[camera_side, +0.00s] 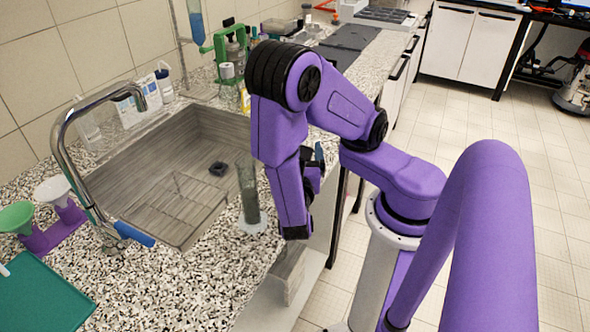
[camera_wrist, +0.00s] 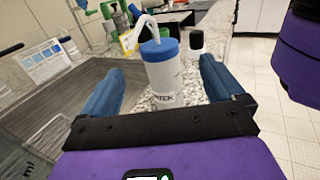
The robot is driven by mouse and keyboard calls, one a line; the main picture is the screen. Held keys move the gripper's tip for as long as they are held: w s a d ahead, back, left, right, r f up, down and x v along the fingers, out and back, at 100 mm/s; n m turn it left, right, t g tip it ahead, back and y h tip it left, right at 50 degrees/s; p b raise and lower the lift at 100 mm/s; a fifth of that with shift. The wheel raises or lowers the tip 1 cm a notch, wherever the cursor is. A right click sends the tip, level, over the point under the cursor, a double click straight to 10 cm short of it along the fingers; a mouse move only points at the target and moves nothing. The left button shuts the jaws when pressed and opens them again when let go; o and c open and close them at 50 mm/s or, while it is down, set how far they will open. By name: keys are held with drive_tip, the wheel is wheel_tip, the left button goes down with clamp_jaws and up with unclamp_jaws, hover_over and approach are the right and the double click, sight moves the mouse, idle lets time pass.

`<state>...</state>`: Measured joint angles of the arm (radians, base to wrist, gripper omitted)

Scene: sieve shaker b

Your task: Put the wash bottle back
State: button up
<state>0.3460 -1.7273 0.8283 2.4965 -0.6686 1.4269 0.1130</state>
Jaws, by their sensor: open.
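A wash bottle (camera_wrist: 165,80) with a blue cap, a white curved spout and dark lettering stands upright on the speckled counter in the wrist view. My gripper (camera_wrist: 163,70) is open, with one blue finger on each side of the bottle. Clear gaps show between the bottle and both fingers. In the side view my arm hides this bottle and most of the gripper; only a bit of blue finger (camera_side: 319,152) shows. Other wash bottles stand by the wall, one with a dark blue cap (camera_side: 164,86) and a paler one (camera_side: 88,127).
The sink (camera_side: 165,150) with a tall faucet (camera_side: 65,150) lies left of my arm. A tall glass cylinder (camera_side: 249,195) stands at the counter's front, close to my arm. A black-capped container (camera_wrist: 196,42) stands beyond the bottle. White packets (camera_wrist: 45,62) lean at the wall.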

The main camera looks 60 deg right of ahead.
drive_tip(key=shift+v, duration=2.95)
drive_tip(key=s+a+r+m+g+y, duration=0.1)
drive_tip(key=s+r+m+g+y, duration=0.3)
drive_tip(key=y, duration=1.2)
drive_tip(key=shift+s+a+r+m+g, duration=0.25)
drive_tip(key=shift+s+m+g, duration=1.35)
drive_tip(key=shift+m, duration=1.8)
